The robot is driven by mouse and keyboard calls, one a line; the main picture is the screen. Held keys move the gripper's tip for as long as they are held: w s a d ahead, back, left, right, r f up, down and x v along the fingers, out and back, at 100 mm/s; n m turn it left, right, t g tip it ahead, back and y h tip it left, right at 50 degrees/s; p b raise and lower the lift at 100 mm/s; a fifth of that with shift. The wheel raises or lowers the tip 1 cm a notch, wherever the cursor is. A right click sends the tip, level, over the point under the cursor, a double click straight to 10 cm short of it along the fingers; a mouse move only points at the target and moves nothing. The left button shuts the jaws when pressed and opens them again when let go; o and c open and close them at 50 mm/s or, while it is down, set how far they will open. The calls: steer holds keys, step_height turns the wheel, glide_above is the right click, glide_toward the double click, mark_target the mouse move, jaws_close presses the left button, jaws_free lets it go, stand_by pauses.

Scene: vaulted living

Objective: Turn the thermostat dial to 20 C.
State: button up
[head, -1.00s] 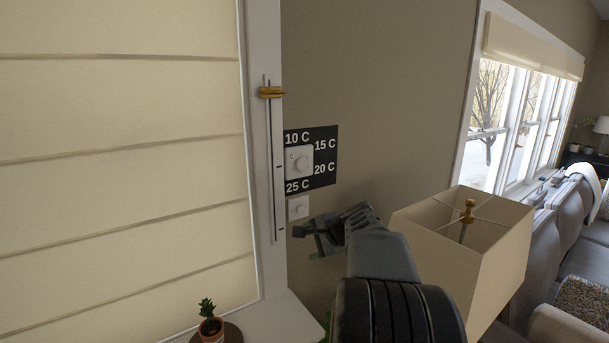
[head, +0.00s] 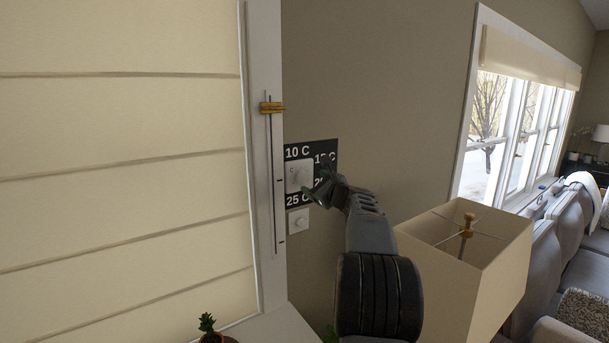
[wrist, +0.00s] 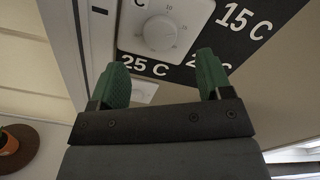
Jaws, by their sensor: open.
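The thermostat is a white square plate (head: 294,175) with a round white dial on a black panel (head: 296,152) on the wall, with labels 10 C, 15 C, 20 C and 25 C around it. In the wrist view the dial (wrist: 160,32) is above and between my fingertips, apart from them. My gripper (head: 318,190) is open and empty, just in front of the panel, and hides part of the 15 C and 20 C labels. Its green fingers (wrist: 162,78) also show in the wrist view. I cannot read the dial's pointer setting.
A second small white knob plate (head: 298,220) is on the wall below the panel. A vertical slider with a brass knob (head: 272,108) is on the window frame to the left. A lampshade (head: 470,250) stands right of my arm. A potted plant (head: 208,325) is at the bottom left.

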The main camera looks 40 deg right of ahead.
mark_target(303, 177)
steer(key=w+p, duration=0.2)
steer(key=w, duration=0.4)
steer(key=shift+w+d, duration=0.1)
steer(key=shift+w, duration=0.2)
steer(key=shift+c, duration=0.4)
steer(key=c, duration=0.8)
